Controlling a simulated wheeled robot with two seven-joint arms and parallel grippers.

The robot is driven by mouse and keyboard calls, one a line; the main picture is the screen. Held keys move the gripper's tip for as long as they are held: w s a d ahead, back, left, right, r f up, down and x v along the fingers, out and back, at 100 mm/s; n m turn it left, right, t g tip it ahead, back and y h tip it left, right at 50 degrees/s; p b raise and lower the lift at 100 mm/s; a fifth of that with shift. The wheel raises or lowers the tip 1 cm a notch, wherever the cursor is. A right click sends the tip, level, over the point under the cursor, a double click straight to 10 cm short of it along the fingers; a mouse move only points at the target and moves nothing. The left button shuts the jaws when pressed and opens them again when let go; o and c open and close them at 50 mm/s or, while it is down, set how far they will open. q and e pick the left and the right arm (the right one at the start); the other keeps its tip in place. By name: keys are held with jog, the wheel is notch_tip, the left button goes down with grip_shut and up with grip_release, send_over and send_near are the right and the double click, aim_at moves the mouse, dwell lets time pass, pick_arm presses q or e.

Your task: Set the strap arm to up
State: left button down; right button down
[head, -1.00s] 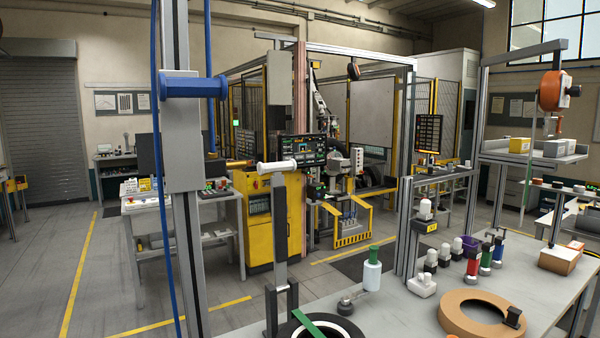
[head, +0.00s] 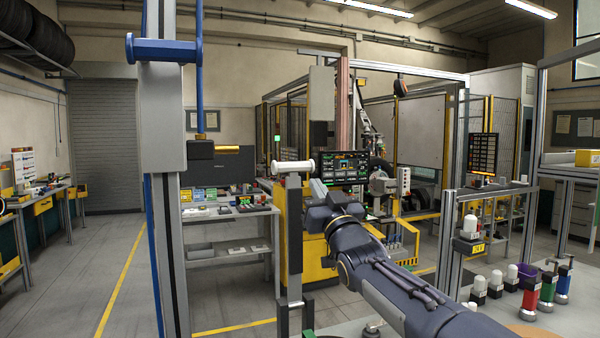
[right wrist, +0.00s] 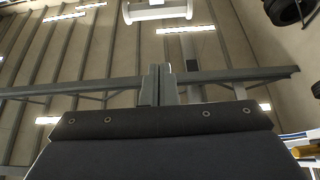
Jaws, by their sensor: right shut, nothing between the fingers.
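The strap arm (head: 294,225) is a grey bar with a white cross handle (head: 293,167) on top. It stands upright in the head view. A white bar, apparently that handle, shows at the top of the right wrist view (right wrist: 157,11), beyond my fingertips. My right gripper (head: 314,203) is beside the bar, on its right and below the handle. In the right wrist view its two fingers (right wrist: 160,70) are together and empty, apart from the white bar. Whether the gripper touches the bar cannot be told. My left gripper is not in view. The bar's foot is partly cut off.
A grey post (head: 165,110) with a blue crossbar (head: 164,50) and blue hose stands left of the strap arm. A stack light (head: 468,228) stands behind my right forearm.

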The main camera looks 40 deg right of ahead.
aim_at(295, 168)
jog(key=p+x, duration=0.2)
jog(key=x, duration=0.1)
jog(key=f+p+x, duration=0.1)
jog(key=x, duration=0.3)
jog(key=w+f+p+x, duration=0.1)
jog(key=p+x, duration=0.1)
jog(key=x, duration=0.1)
jog(key=shift+w+d+r+p, duration=0.1)
jog(key=shift+w+d+p, duration=0.1)
jog(key=shift+p, duration=0.1)
jog(key=shift+w+f, duration=0.25)
jog(key=shift+w, duration=0.05)
jog(key=shift+d, duration=0.1)
jog(key=shift+w+d+r, duration=0.1)
jog(key=shift+w, duration=0.3)
jog(key=shift+w+d+p, duration=0.15)
jog(key=shift+w+p, duration=0.1)
jog(key=shift+w, duration=0.3)
jog(key=shift+w+d+p, duration=0.2)
jog(key=shift+w, duration=0.35)
jog(key=shift+s, duration=0.1)
jog(key=shift+a, duration=0.1)
